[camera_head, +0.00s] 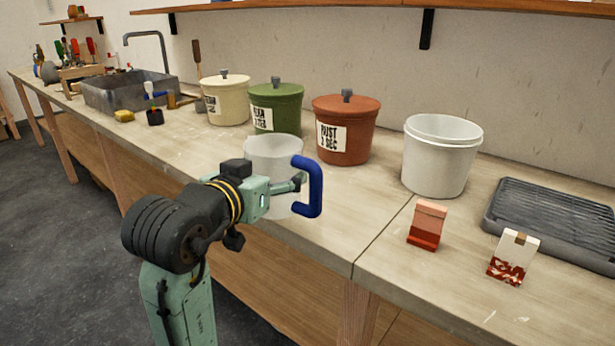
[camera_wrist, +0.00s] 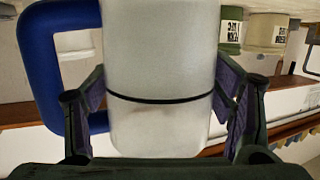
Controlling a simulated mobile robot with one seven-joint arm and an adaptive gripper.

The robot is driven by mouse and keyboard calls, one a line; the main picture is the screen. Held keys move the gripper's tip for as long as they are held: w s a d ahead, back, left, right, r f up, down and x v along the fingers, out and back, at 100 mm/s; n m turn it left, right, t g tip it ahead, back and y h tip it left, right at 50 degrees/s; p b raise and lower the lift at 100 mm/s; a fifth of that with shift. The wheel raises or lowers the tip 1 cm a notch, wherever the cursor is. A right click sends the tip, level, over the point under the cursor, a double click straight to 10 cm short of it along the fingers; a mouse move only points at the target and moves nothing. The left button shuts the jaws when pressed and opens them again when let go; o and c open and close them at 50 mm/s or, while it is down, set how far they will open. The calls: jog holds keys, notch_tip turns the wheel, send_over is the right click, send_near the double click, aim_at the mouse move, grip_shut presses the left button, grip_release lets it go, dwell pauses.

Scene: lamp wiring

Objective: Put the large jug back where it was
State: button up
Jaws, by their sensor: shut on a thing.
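The large jug (camera_head: 272,154) is translucent white with a thick blue handle (camera_head: 316,186). It is upright at the front of the bench, in front of the green and rust-red bins. My gripper (camera_head: 283,188) is shut around its body, with the handle to the right of the fingers. In the wrist view the jug (camera_wrist: 160,50) fills the middle, with a dark line round it and a finger on each side. That view looks upside down. My arm hides part of the jug, and I cannot tell whether its base touches the bench.
A cream bin (camera_head: 226,104), a green bin (camera_head: 276,110), a rust-red bin (camera_head: 362,140) and a white bucket (camera_head: 437,160) line the back. A red packet stand (camera_head: 428,224), a red-and-white packet (camera_head: 512,258) and a grey rack (camera_head: 560,215) are right. Bench between bucket and seam is clear.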

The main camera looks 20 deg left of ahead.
jog(key=shift+f+p+x, duration=0.3)
jog(key=shift+p+x, duration=0.2)
jog(key=shift+x, duration=1.85)
jog(key=shift+f+p+x, duration=0.3)
jog(key=shift+p+x, duration=0.25)
jog(key=shift+x, duration=1.75)
jog(key=shift+f+p+x, duration=0.3)
jog(key=shift+p+x, duration=0.2)
jog(key=shift+x, duration=1.85)
jog(key=shift+s+a+f, duration=0.1)
jog(key=shift+s, duration=0.1)
jog(key=shift+f, duration=0.15)
jog(key=o, duration=1.8)
